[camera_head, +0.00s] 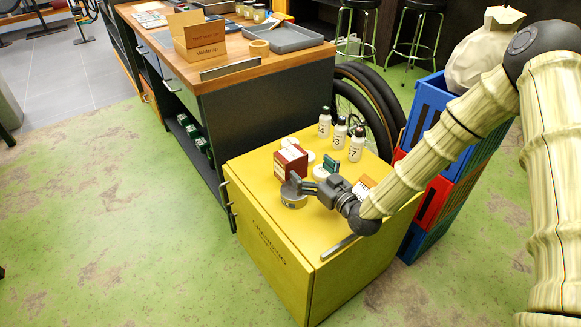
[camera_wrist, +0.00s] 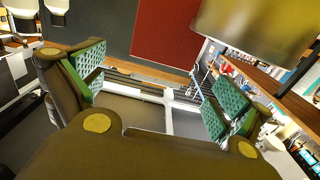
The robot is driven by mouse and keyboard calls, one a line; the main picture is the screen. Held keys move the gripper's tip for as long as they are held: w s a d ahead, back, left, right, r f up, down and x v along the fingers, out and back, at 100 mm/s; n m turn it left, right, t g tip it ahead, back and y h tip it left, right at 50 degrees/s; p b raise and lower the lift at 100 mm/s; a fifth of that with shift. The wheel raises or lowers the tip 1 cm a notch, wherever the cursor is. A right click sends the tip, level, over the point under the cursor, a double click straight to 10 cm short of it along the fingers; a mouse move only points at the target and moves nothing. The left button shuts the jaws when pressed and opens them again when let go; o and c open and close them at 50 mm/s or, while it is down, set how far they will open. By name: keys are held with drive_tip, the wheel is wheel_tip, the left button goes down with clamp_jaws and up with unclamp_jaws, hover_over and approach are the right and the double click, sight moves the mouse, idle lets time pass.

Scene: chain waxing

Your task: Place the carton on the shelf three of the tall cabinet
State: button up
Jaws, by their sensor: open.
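A small dark red carton (camera_head: 290,161) with a pale top stands on the yellow cabinet (camera_head: 262,226), near its back left. My gripper (camera_head: 299,178) is just in front of it, low over the cabinet top, with its green-padded fingers apart. In the wrist view my gripper (camera_wrist: 153,88) is open, with nothing between the pads. I cannot tell whether a finger touches the carton. An open brown cardboard box (camera_head: 199,52) with lettering sits on the wooden workbench. No tall cabinet with numbered shelves can be made out.
A round tin (camera_head: 293,200) sits right below my gripper. White numbered bottles (camera_head: 338,134) stand at the cabinet's back edge. Stacked crates (camera_head: 433,195) with a sack (camera_head: 484,52) stand at right, tyres (camera_head: 366,100) behind. The green floor (camera_head: 105,225) at left is mostly free.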

sight(291, 153)
drive_tip(key=b+x, duration=0.1)
drive_tip(key=x, duration=0.8)
drive_tip(key=shift+w+a+b, duration=0.1)
drive_tip(key=shift+a+b, duration=0.1)
drive_tip(key=shift+b, duration=0.15)
drive_tip(key=c, duration=1.2)
drive_tip(key=shift+r, duration=0.1)
